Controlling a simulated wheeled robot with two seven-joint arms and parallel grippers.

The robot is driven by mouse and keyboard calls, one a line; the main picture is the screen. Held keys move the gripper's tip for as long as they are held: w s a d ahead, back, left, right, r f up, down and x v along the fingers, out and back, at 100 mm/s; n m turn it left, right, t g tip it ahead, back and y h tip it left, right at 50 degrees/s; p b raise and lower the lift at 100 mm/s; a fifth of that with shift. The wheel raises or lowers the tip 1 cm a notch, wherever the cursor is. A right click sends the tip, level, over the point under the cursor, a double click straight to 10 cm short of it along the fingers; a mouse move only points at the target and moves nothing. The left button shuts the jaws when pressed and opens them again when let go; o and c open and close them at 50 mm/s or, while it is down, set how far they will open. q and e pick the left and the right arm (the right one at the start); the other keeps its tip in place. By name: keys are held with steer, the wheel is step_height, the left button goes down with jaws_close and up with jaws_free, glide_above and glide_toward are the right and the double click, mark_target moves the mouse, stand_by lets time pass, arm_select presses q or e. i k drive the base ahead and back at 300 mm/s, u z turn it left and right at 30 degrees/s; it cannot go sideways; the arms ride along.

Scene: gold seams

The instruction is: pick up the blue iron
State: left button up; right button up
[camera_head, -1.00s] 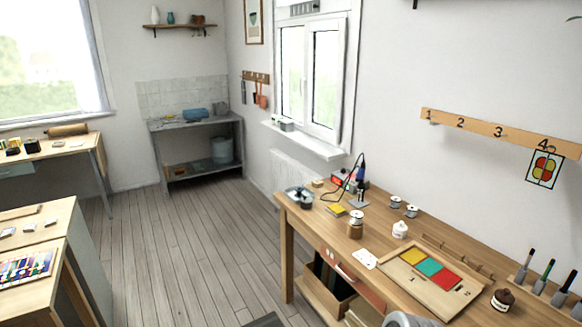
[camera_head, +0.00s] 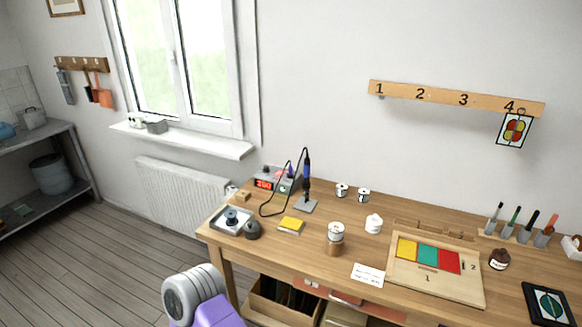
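The blue iron (camera_head: 307,164) is a soldering iron with a blue handle and dark lower part. It stands upright in a small grey stand (camera_head: 304,206) near the back left of the wooden workbench (camera_head: 300,250). A black cable loops to its left, by a grey station with a red lit display (camera_head: 264,184). A grey and purple part of my own arm shows at the bottom left, in front of the bench. Neither gripper is in the picture, and nothing touches the iron.
A grey tray (camera_head: 232,222), a dark round pot (camera_head: 253,230) and a yellow sponge (camera_head: 291,225) lie near the iron. Solder spools (camera_head: 342,190) stand behind to its right. A wooden board with coloured glass (camera_head: 430,280) lies further right. Floor is clear at left.

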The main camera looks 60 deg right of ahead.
mark_target(307, 162)
steer(key=z, duration=0.9)
steer(key=i, duration=1.1)
steer(key=z, duration=1.05)
